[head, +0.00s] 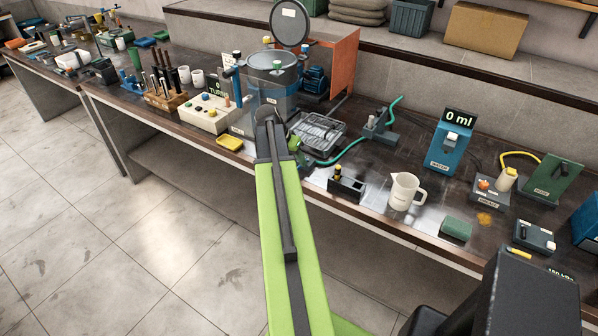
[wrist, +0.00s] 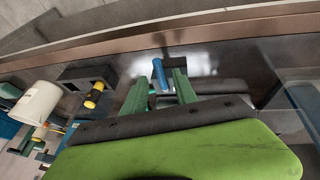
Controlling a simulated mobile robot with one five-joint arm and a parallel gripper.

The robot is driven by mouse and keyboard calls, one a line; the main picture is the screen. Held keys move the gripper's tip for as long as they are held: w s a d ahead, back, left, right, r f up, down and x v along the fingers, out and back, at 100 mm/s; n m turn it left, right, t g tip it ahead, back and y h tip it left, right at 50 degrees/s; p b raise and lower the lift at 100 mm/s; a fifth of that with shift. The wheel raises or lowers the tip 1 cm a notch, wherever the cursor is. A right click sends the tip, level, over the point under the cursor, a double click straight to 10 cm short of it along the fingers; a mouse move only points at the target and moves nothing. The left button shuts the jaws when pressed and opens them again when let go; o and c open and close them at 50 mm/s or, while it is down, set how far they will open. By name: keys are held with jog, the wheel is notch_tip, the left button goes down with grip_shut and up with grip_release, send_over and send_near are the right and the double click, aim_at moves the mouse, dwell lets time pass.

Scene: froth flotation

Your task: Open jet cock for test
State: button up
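A short blue handle (wrist: 159,72), perhaps the jet cock's lever, shows in the wrist view. It lies between the two green fingers of my gripper (wrist: 161,80), which are apart with a narrow gap visible beside it. I cannot tell whether either finger touches it. In the head view my gripper (head: 297,147) is low over the bench, left of a metal tray (head: 320,132), and my arm hides much of what is there. The blue handle cannot be made out in the head view.
A green hose (head: 345,150) runs right from near my gripper. A black holder with a yellow-topped item (head: 346,186), a white jug (head: 404,191) and a green sponge (head: 456,229) stand to the right. The flotation tank (head: 272,72) and a clear panel stand behind my arm.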

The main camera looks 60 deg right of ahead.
jog(key=shift+b+x, duration=0.3)
jog(key=shift+x, duration=0.5)
grip_shut()
dwell(0.8)
